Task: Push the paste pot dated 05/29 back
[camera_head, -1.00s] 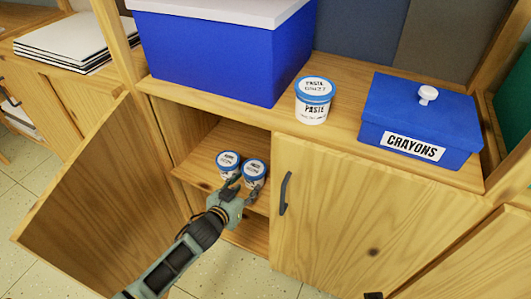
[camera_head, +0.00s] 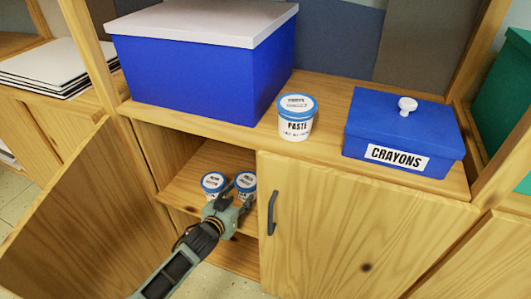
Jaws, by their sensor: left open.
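Two paste pots with blue-rimmed lids stand side by side on the shelf inside the open cupboard in the head view, the left pot (camera_head: 213,181) and the right pot (camera_head: 245,181). Their lid dates are too small to read. A third paste pot (camera_head: 297,118) stands on the cabinet top; its lid text is also unclear. My left gripper (camera_head: 232,193) is open at the front of the two shelf pots, its fingers near the right one. I cannot tell whether it touches a pot. My right gripper is not in view.
The left cupboard door (camera_head: 90,225) hangs open; the right door (camera_head: 350,225) with a dark handle (camera_head: 271,213) is shut. A large blue box (camera_head: 195,80) and a blue crayons box (camera_head: 405,130) stand on top. The shelf (camera_head: 190,185) has bare wood left of the pots.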

